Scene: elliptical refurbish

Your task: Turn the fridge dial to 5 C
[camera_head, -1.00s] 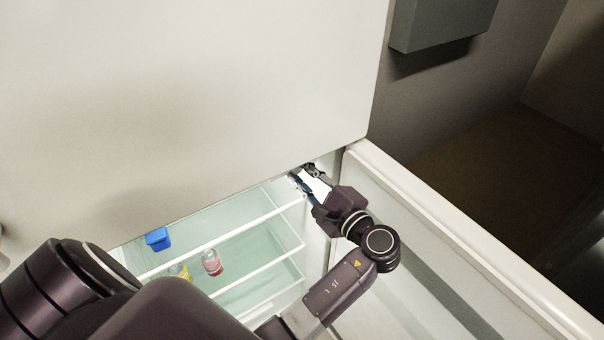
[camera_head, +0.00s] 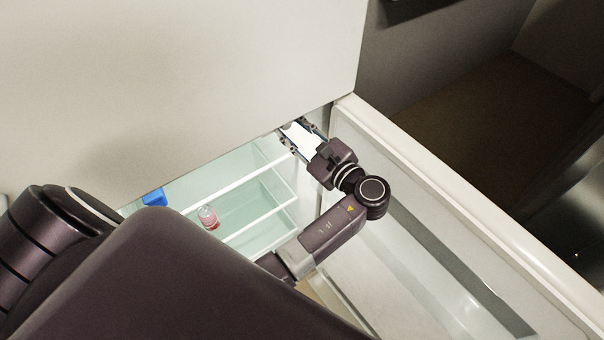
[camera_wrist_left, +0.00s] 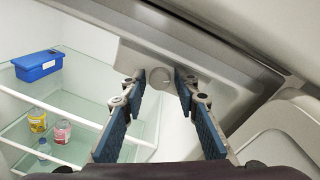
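The fridge dial (camera_wrist_left: 160,78) is a small pale round knob on the grey panel at the top of the fridge interior, in the left wrist view. Its markings are too small to read. My left gripper (camera_wrist_left: 161,86) is open, with its blue-padded fingers apart and the dial showing between their tips. I cannot tell whether either finger touches it. In the head view my left gripper (camera_head: 301,136) reaches under the upper door's lower edge, at the top right of the fridge opening, and the dial is hidden there. My right gripper is not in view.
The open fridge door (camera_head: 430,190) stands to the right of my arm. The upper door (camera_head: 180,80) hangs over the opening. Glass shelves hold a blue box (camera_wrist_left: 38,66), a yellow jar (camera_wrist_left: 37,120) and a pink-red jar (camera_wrist_left: 62,132).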

